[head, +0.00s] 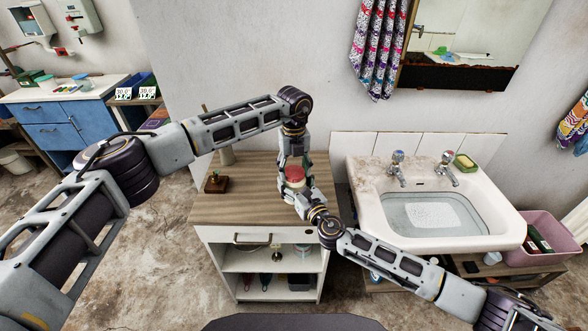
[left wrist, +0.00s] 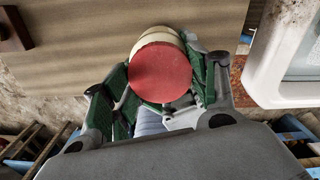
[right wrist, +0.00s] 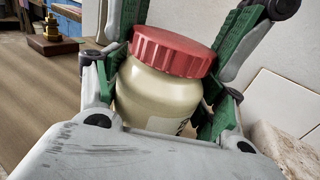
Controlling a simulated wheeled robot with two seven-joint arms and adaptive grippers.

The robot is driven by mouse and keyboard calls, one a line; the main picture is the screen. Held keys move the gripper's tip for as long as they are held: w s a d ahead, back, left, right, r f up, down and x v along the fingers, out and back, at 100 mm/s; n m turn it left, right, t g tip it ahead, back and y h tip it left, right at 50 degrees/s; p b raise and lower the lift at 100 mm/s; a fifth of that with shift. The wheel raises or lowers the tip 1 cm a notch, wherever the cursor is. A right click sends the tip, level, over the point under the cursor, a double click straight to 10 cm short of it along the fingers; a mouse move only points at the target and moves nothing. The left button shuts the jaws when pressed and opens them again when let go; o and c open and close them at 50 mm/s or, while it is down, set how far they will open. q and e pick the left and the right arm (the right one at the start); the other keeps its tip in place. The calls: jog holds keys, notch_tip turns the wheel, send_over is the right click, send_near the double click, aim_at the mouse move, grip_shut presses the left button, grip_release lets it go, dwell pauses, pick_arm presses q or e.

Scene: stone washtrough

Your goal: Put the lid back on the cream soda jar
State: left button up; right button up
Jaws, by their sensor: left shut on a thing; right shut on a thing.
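The cream-coloured jar (right wrist: 155,95) stands on the wooden cabinet top, with the red ribbed lid (right wrist: 172,52) over its mouth. In the right wrist view no gap shows between lid and jar; whether it is threaded tight I cannot tell. In the head view the red lid (head: 295,173) shows between both grippers. My left gripper (head: 294,164) comes from above and is shut on the lid, which also shows in the left wrist view (left wrist: 160,74). My right gripper (head: 297,191) comes from the front right and is shut on the jar's body.
The wooden cabinet top (head: 250,180) is mostly clear left of the jar. A small brown block with a brass piece (head: 216,182) stands at its left. The stone sink (head: 370,205) with two taps is close on the right. Shelves below hold small items.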

pick_arm(q)
jog(key=m, duration=0.4)
jog(key=shift+w, duration=0.1)
jog(key=m, duration=0.3)
jog(key=shift+m, duration=0.4)
jog(key=m, duration=1.9)
jog(key=shift+m, duration=0.4)
jog(key=m, duration=0.4)
jog(key=o, duration=1.1)
jog(key=shift+r, duration=2.2)
